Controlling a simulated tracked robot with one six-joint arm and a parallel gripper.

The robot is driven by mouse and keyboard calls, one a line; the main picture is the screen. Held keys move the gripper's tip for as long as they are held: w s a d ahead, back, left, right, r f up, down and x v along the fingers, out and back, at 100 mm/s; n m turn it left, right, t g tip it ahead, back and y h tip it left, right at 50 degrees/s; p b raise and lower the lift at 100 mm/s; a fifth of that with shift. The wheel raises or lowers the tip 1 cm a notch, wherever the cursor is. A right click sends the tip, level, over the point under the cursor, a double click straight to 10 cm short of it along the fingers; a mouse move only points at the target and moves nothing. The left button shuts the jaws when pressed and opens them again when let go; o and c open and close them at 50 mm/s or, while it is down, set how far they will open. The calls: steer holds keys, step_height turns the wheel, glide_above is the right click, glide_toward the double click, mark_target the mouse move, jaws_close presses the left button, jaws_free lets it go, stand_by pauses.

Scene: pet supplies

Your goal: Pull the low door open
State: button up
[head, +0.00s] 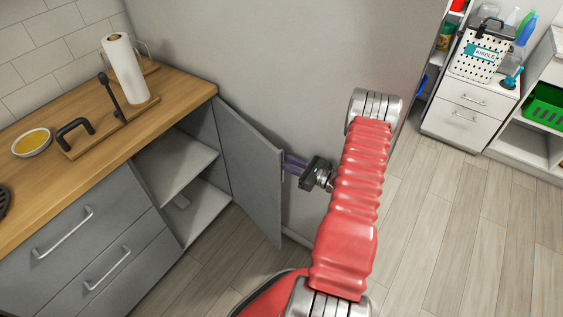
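The low door (250,165) is a grey cabinet panel hinged at the right end of the counter unit. It stands swung wide open, with its inner face toward the camera. The cabinet's inside shows two pale shelves (178,165). My gripper (290,163), with purple fingers, is at the far side of the door near its free edge. The fingertips are partly hidden behind the door's edge, so I cannot tell whether they are open, shut or on a handle.
The wooden counter (95,150) holds a paper towel roll (124,70) and a bowl of yellow contents (31,143). Grey drawers (80,240) lie left of the open cabinet. A grey wall (270,60) stands behind the door. Wooden floor (450,240) is clear at the right.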

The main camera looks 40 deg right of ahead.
steer(key=v, duration=0.7)
steer(key=shift+s, duration=0.2)
steer(key=shift+d+f, duration=0.1)
stand_by(0.4)
steer(key=s+a+f+n+g+y, duration=0.3)
steer(key=s+a+n+g, duration=0.1)
steer(key=a, duration=0.4)
steer(key=s+a+r+n+g+y, duration=0.2)
steer(key=s+a+r+n+g, duration=0.2)
steer(key=a+r+n+g, duration=0.4)
steer(key=s+a+r+n+h, duration=0.1)
steer(key=a+r+n+h, duration=0.2)
steer(key=a+r+n, duration=0.3)
steer(key=s+a+r+n+h, duration=0.2)
steer(key=a+r+n+h, duration=0.2)
steer(key=r, duration=0.9)
steer(key=s+a+r+n+h, duration=0.2)
steer(key=a+r+n+h, duration=0.1)
steer(key=a+r+n, duration=0.7)
steer(key=shift+t+h, duration=0.3)
steer(key=shift+h, duration=0.1)
